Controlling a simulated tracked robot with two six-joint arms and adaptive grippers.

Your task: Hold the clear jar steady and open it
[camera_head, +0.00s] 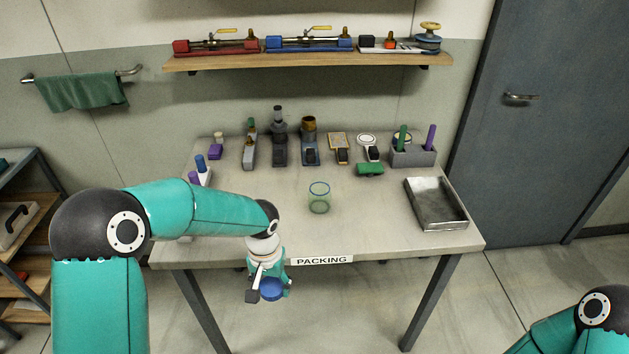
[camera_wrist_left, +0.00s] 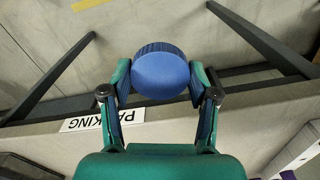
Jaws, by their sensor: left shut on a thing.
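The clear jar (camera_head: 319,198) stands upright on the packing table, right of my left arm. Its top shows an open teal rim with no lid on it, and its lower part looks greenish. My left gripper (camera_head: 268,287) is in front of the table's front edge, pointing down, shut on a round blue lid (camera_head: 271,289). In the left wrist view the ridged blue lid (camera_wrist_left: 160,72) sits between the two fingers of the left gripper (camera_wrist_left: 159,78), with the floor behind it. The lid is apart from the jar. My right gripper is out of view; only part of my right arm shows.
The table (camera_head: 370,235) is bare around the jar. A metal tray (camera_head: 437,222) lies at its right. A shelf (camera_head: 310,61) hangs above.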

